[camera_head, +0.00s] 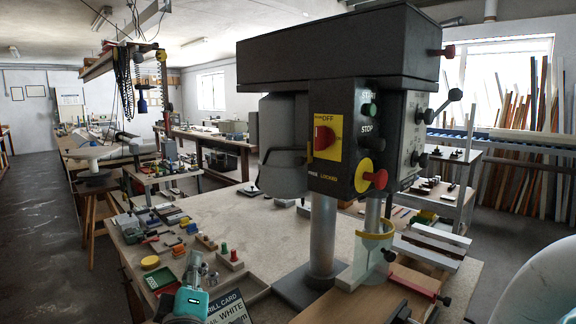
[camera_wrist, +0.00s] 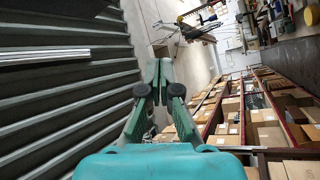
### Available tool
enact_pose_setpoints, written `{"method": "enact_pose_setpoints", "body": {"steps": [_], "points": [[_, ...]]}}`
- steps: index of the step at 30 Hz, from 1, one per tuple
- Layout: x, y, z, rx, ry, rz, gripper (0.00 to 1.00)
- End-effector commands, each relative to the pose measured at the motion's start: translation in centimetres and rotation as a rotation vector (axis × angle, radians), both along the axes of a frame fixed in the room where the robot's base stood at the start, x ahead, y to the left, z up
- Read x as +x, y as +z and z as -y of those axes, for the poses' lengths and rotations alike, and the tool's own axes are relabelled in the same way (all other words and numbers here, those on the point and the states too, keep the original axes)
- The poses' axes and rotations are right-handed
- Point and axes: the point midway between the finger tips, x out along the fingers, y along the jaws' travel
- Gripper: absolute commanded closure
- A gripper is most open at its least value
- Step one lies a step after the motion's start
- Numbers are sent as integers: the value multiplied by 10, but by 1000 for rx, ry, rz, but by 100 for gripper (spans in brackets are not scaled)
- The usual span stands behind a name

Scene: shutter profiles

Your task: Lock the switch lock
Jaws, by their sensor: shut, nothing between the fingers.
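A dark drill press head (camera_head: 330,100) stands over the workbench in the head view. On its front, a yellow plate marked OFF (camera_head: 335,158) carries a red switch knob (camera_head: 321,138). Lettering below the plate includes the word LOCKED. To the lower right, a red knob (camera_head: 377,179) sticks out of a round yellow plate (camera_head: 362,176). I cannot tell which part is the switch lock. My teal gripper (camera_head: 196,262) is low, left of the press and well apart from it. In the wrist view, my gripper (camera_wrist: 160,68) is shut and empty; no drill press shows there.
The workbench (camera_head: 265,225) carries several small coloured parts at the left. A card marked DRILL CARD (camera_head: 228,308) is at the front.

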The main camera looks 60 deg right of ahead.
Motion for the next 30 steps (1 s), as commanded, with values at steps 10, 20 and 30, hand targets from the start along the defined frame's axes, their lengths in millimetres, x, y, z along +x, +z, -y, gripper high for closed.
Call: {"method": "enact_pose_setpoints", "body": {"steps": [10,20,30], "points": [[-17,77,26,8,-195,70,100],[-52,148,47,63,-388,146,100],[-89,194,57,140,-530,205,100]]}}
